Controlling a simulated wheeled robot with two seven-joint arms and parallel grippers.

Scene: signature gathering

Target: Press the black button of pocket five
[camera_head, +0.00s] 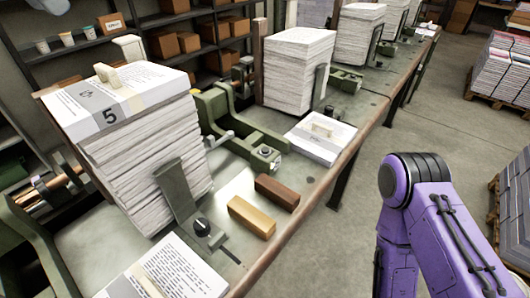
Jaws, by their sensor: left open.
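A purple link of my arm (430,215) rises at the lower right, apart from the bench. Neither gripper's fingers show.
A tan block (252,216) and a brown block (277,192) lie right of the button. Low paper piles (320,138) lie on the bench, one more at the bottom (180,275). More tall stacks (297,72) continue along it.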

